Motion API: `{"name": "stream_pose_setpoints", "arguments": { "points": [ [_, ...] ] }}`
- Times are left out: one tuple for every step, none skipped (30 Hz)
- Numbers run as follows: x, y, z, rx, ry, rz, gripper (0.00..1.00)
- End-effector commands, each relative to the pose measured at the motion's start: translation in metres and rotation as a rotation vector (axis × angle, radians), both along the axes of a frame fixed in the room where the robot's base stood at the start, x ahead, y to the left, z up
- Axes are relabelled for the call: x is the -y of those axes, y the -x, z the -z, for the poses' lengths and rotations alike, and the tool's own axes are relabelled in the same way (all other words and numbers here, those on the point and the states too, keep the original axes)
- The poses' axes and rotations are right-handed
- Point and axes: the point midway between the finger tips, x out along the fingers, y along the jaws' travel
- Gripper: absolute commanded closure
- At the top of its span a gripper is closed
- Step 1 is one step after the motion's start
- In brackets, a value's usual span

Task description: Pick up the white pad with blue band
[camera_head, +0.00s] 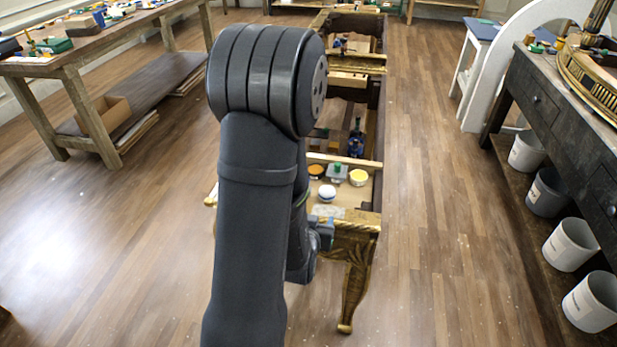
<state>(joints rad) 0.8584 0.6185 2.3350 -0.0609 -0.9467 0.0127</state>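A small round white pad (327,192) sits on the near end of the gilt console (356,243), just right of my dark arm. It looks like the white pad with blue band, but the band is too small to make out clearly. My arm fills the middle of the view and bends down near the console's front edge. A blue-grey part of my wrist shows by that edge, below the pad and apart from it in the picture. My gripper's fingers cannot be made out; the arm hides that area.
Beside the pad are a yellow-topped round tin (358,177), an orange-topped one (316,170), a green-knobbed piece (338,171) and a pale speckled slab (328,212). Bottles (356,141) stand farther back. A workbench (95,45) is left; a dark table (560,110) with buckets is right.

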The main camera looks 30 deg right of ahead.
Motion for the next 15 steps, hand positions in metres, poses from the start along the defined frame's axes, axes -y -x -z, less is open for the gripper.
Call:
{"name": "stream_pose_setpoints", "arguments": {
  "points": [
    [0.001, -0.001, 0.000, -0.001, -0.003, 0.000, 0.41],
    [0.002, -0.003, 0.000, -0.004, -0.007, 0.000, 0.41],
    [0.005, -0.006, 0.001, -0.009, -0.016, -0.001, 0.41],
    [0.007, -0.008, 0.001, -0.015, -0.027, -0.001, 0.41],
    [0.010, -0.012, 0.002, -0.021, -0.040, -0.001, 0.41],
    [0.015, -0.018, 0.003, -0.033, -0.061, 0.000, 0.41],
    [0.019, -0.022, 0.004, -0.045, -0.079, 0.001, 0.41],
    [0.023, -0.028, 0.004, -0.056, -0.098, 0.002, 0.41],
    [0.028, -0.034, 0.004, -0.074, -0.128, 0.004, 0.41],
    [0.032, -0.040, 0.003, -0.088, -0.149, 0.006, 0.41],
    [0.036, -0.044, 0.002, -0.103, -0.171, 0.009, 0.41],
    [0.041, -0.051, 0.001, -0.123, -0.201, 0.014, 0.41],
    [0.045, -0.055, -0.001, -0.139, -0.222, 0.017, 0.41],
    [0.049, -0.059, -0.003, -0.155, -0.243, 0.022, 0.41],
    [0.053, -0.064, -0.007, -0.175, -0.269, 0.030, 0.41]
  ]
}}
